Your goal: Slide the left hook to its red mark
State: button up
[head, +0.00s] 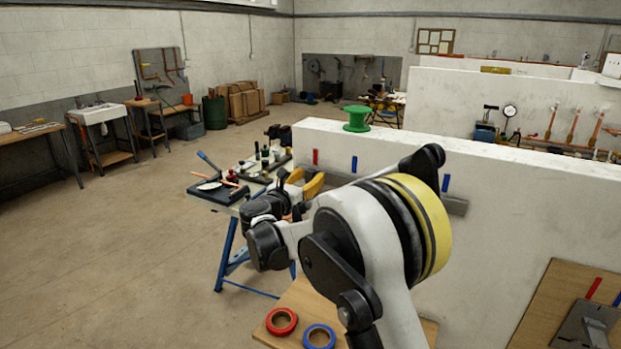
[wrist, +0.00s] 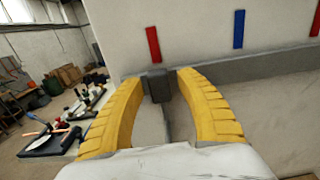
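In the wrist view, a dark grey block, seemingly the left hook (wrist: 158,86), sits on the grey rail (wrist: 240,67). It is almost directly below a red mark (wrist: 153,44) on the white wall. My gripper (wrist: 161,80) has its two yellow fingers on either side of the block. A gap shows between the block and the right finger; the left finger is very close, and I cannot tell whether it touches. In the head view, my gripper (head: 310,184) is partly hidden by my arm, and the red mark (head: 316,157) shows above it. The hook is not visible there.
A blue mark (wrist: 239,29) and another red mark (wrist: 314,23) are farther right. A green spool (head: 356,118) stands on the wall's top. A workbench with tools (head: 222,186) is left of the gripper. Red tape (head: 270,325) and blue tape (head: 308,340) lie on a near board.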

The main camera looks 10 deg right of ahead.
jog(key=shift+s+a, duration=0.1)
jog(key=v, duration=1.1)
jog(key=shift+s+a, duration=0.15)
jog(key=shift+s, duration=0.2)
jog(key=s+d+f+m+g+y+b, duration=0.1)
jog(key=s+d+m+g+y, duration=0.15)
jog(key=s+d+m, duration=0.45)
jog(key=s+d+f+m+g+y+b, duration=0.1)
jog(key=s+d+f+m+g, duration=0.15)
jog(key=s+d+m, duration=0.4)
jog(key=s+f+m+g+y+b, duration=0.1)
jog(key=s+f+m+y, duration=0.2)
jog(key=s+m, duration=0.4)
jog(key=s+f+m+g+y+b, duration=0.1)
jog(key=s+f+m+y, duration=0.3)
jog(key=s, duration=1.2)
notch_tip(320, 180, down, 2)
jog(key=m, duration=0.4)
jog(key=shift+s+d+b, duration=0.25)
jog(key=shift+d+b, duration=0.05)
jog(key=shift+b, duration=0.1)
